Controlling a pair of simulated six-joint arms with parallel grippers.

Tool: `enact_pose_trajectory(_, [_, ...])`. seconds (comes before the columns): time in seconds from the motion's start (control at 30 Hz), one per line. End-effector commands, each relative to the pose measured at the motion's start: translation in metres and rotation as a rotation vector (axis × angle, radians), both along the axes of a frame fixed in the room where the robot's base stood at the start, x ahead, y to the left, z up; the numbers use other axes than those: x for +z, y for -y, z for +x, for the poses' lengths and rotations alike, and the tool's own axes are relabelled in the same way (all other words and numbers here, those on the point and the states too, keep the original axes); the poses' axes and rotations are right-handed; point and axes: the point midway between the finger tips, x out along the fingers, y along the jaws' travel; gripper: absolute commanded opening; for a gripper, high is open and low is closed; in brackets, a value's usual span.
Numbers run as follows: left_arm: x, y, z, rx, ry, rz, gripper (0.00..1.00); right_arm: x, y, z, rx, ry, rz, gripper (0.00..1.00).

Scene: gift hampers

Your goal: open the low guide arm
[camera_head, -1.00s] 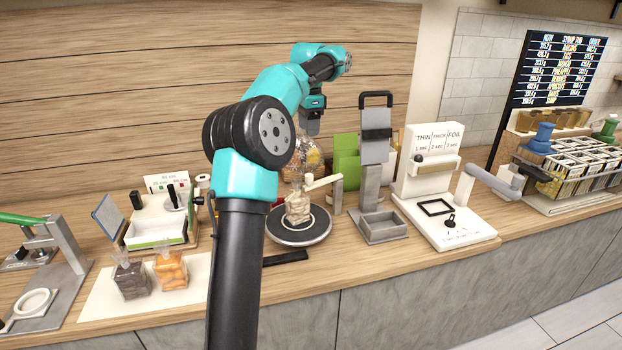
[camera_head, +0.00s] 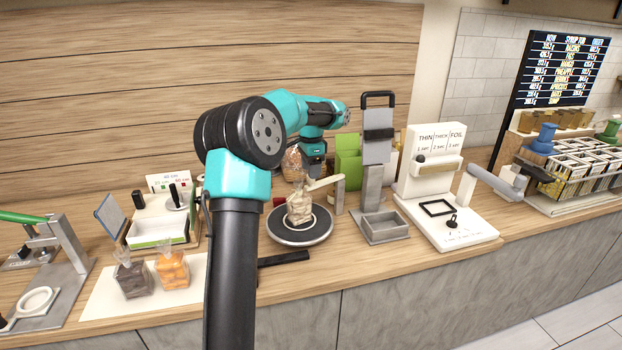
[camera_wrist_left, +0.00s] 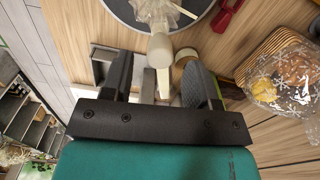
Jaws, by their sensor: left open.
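The low guide arm (camera_head: 324,183) is a short cream bar on a grey-beige post (camera_head: 339,194) beside the round turntable (camera_head: 300,238). Its free end reaches over the turntable, near the clear bag of pale contents (camera_head: 299,206) standing there. My left gripper (camera_head: 315,174) is open and empty, pointing down just above the guide arm and post. Its two dark fingers show in the left wrist view (camera_wrist_left: 156,78), one on each side of the post area. My right gripper is not in view.
A grey stand with an open tray (camera_head: 384,226) is close on the right, and a white sealing station (camera_head: 447,221) beyond it. A filled clear bag (camera_wrist_left: 283,75) stands behind the turntable.

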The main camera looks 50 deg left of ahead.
Motion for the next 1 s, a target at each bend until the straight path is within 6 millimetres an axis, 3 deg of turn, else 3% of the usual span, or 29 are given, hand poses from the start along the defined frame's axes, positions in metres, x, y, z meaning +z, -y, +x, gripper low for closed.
enact_pose_trajectory(0.23, [-0.032, 0.0, 0.0, -0.001, -0.001, -0.001, 0.54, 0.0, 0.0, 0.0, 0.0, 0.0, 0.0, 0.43])
enact_pose_trajectory(0.63, [-0.037, 0.0, 0.0, -0.001, 0.0, 0.0, 0.53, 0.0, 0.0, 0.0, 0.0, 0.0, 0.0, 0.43])
enact_pose_trajectory(1.0, [-0.037, 0.0, 0.0, -0.001, 0.0, 0.0, 0.18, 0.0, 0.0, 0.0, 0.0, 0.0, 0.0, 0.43])
